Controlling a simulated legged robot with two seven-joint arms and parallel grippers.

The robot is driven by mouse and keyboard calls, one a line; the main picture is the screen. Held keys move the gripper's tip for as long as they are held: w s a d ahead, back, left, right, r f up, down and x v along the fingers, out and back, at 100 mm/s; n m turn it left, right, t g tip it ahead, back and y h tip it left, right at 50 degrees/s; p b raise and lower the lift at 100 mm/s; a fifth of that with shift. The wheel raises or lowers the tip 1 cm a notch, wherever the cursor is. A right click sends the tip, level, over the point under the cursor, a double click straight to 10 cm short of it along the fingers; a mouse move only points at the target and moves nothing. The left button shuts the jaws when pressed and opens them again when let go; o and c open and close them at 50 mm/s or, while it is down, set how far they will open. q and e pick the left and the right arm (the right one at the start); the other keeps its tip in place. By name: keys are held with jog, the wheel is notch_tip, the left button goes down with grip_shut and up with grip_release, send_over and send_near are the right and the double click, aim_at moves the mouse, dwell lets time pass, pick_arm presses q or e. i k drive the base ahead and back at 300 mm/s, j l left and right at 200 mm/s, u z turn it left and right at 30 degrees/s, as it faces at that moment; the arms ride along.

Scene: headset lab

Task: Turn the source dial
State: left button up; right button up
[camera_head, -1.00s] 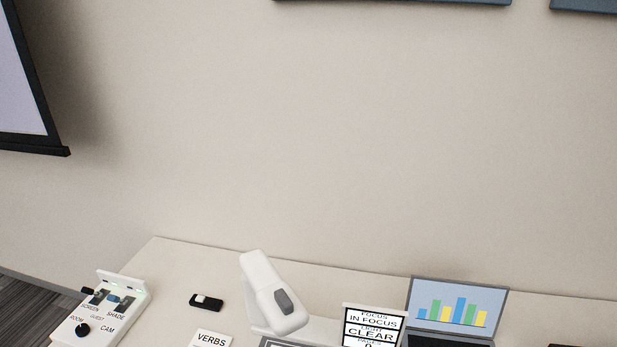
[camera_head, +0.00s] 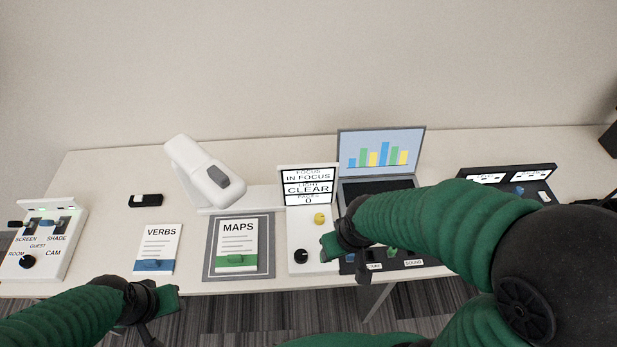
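A white control panel (camera_head: 42,248) stands at the far left of the table. Its black dial (camera_head: 27,262) is surrounded by the labels ROOM, GUEST and CAM; no label reading "source" is legible. My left gripper (camera_head: 160,318) is low in front of the table edge, right of this panel and apart from it. Its fingers look spread, with nothing between them. My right gripper (camera_head: 335,245) is over a white unit (camera_head: 303,232) with a black knob (camera_head: 301,256) and a yellow knob (camera_head: 319,218). Its fingers are partly hidden, and whether it touches the unit is unclear.
VERBS (camera_head: 158,245) and MAPS (camera_head: 237,240) booklets lie between the panel and the white unit. Behind them stands a white camera arm (camera_head: 200,172). A laptop (camera_head: 382,155) and a dark labelled box (camera_head: 510,180) are at the right. The table's back left is mostly clear.

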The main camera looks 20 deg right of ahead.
aim_at(26, 261)
jog(key=u, duration=1.35)
